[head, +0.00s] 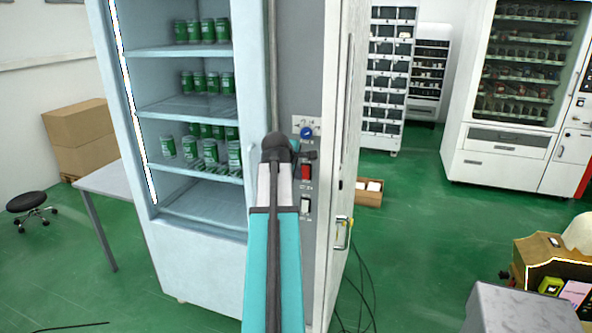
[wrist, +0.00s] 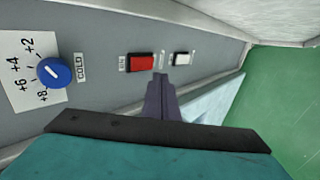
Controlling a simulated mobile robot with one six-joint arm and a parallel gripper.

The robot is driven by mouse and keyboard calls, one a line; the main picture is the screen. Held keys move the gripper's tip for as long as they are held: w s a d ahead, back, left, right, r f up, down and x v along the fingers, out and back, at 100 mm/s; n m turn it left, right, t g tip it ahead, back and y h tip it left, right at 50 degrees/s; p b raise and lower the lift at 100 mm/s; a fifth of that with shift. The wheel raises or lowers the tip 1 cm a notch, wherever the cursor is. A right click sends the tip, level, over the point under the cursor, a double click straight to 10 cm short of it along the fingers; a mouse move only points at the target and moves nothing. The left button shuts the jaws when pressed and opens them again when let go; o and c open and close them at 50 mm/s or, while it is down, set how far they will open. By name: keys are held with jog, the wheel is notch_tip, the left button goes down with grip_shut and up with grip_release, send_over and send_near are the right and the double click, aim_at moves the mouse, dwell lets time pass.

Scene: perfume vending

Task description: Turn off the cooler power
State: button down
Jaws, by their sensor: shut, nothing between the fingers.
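The cooler (head: 190,232) is a tall pale-blue cabinet with green cans on its shelves. Its grey side panel carries a red rocker switch (head: 307,172), with a white switch (head: 306,205) below it and a blue dial (head: 306,133) above. In the wrist view the red switch (wrist: 141,63), white switch (wrist: 182,59) and blue dial (wrist: 54,72) lie in a row. My gripper (wrist: 160,78) is shut and empty, its tips just beside the red switch on the side toward the white one. I cannot tell whether they touch the panel. In the head view my arm hides the fingertips.
A white door (head: 335,170) with a handle stands right of the panel. Cables hang below it. A grey table (head: 105,182) is at the left, and vending machines (head: 515,85) stand at the back right. Green floor between is mostly clear.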

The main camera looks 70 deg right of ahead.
aim_at(305, 177)
jog(key=shift+w+d+f+p, duration=0.1)
jog(key=shift+d+f+p, duration=0.35)
jog(key=shift+d, duration=0.65)
jog(key=shift+w+d+f+p, duration=0.1)
jog(key=shift+d+f+p, duration=0.1)
jog(key=shift+d+f, duration=0.7)
jog(key=shift+d+f+p, duration=0.25)
jog(key=shift+d+p, duration=0.05)
jog(key=shift+d, duration=1.05)
